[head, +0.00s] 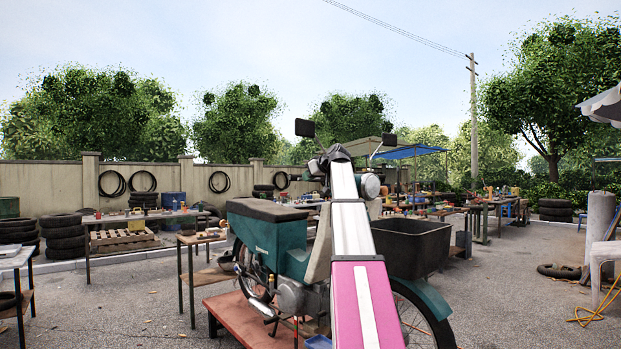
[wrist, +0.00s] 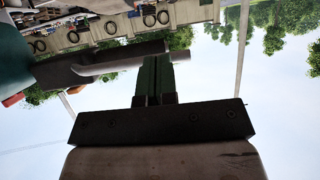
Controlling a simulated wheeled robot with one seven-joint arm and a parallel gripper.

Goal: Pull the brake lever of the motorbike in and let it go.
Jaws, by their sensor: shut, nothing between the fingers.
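The teal motorbike (head: 268,240) stands on a low red stand, and my arm reaches over it to the handlebar. In the wrist view the picture is upside down. A dark handlebar grip (wrist: 120,53) runs across it, with a pale grey brake lever (wrist: 103,67) alongside. My gripper (wrist: 158,58) is shut, its two dark green fingers together with nothing between them. The fingertips overlap the outer part of the lever in the picture; I cannot tell whether they touch it. In the head view my arm hides the lever and most of the handlebar.
Two mirrors, one on the left (head: 305,128) and one on the right (head: 389,140), rise above the handlebar. A dark box (head: 412,248) sits at the bike's front. The red stand (head: 228,312) is beneath. A small table (head: 196,238) stands close behind the seat.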

